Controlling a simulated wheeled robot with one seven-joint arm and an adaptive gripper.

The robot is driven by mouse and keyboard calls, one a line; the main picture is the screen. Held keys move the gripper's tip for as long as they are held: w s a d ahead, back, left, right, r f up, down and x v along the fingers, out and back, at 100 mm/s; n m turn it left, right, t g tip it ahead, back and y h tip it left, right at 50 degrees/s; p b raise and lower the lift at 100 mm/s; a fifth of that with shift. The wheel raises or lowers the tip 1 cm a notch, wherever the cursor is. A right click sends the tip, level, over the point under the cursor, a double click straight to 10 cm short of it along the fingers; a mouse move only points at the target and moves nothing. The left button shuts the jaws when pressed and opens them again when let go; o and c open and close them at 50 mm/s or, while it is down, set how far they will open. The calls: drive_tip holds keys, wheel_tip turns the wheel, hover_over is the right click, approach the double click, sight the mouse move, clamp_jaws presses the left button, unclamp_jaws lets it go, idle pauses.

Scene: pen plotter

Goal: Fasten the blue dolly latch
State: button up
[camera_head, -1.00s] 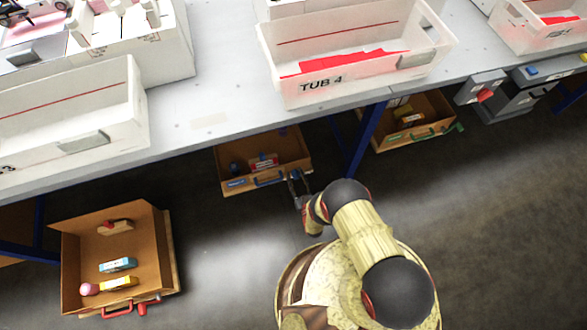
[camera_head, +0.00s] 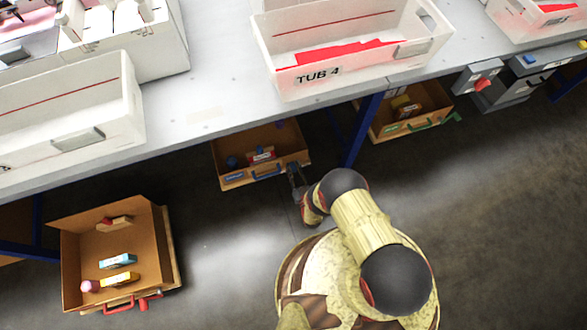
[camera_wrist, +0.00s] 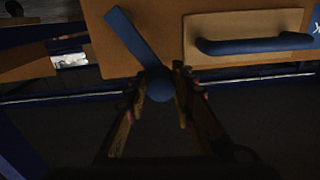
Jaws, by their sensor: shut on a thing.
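The blue dolly is a brown open box (camera_head: 232,182) under the workbench, with a blue handle (camera_head: 267,172) on its front; in the wrist view its front panel (camera_wrist: 170,22) and blue handle (camera_wrist: 250,45) are near. The blue latch (camera_wrist: 134,36) is a flat bar ending in a round knob, slanting from upper left down to the knob. My gripper (camera_wrist: 163,78) is shut on the latch, with its fingertips on either side of the knob. In the head view my gripper (camera_head: 296,180) is at the dolly's front right corner. The latch's catch cannot be made out.
Another brown box (camera_head: 150,230) with a red handle stands at lower left, and one with a green handle (camera_head: 432,126) is at right. A blue table leg (camera_head: 362,130) stands just right of the dolly. White tubs (camera_head: 345,72) rest on the bench (camera_head: 200,95). Open floor lies in front.

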clamp_jaws()
drive_tip(key=w+d+m, duration=0.2)
drive_tip(key=d+m, duration=0.6)
drive_tip(key=m, duration=0.4)
drive_tip(key=shift+d+f, duration=0.15)
idle(0.5)
drive_tip(key=shift+w, duration=0.15)
drive_tip(key=o, duration=1)
unclamp_jaws()
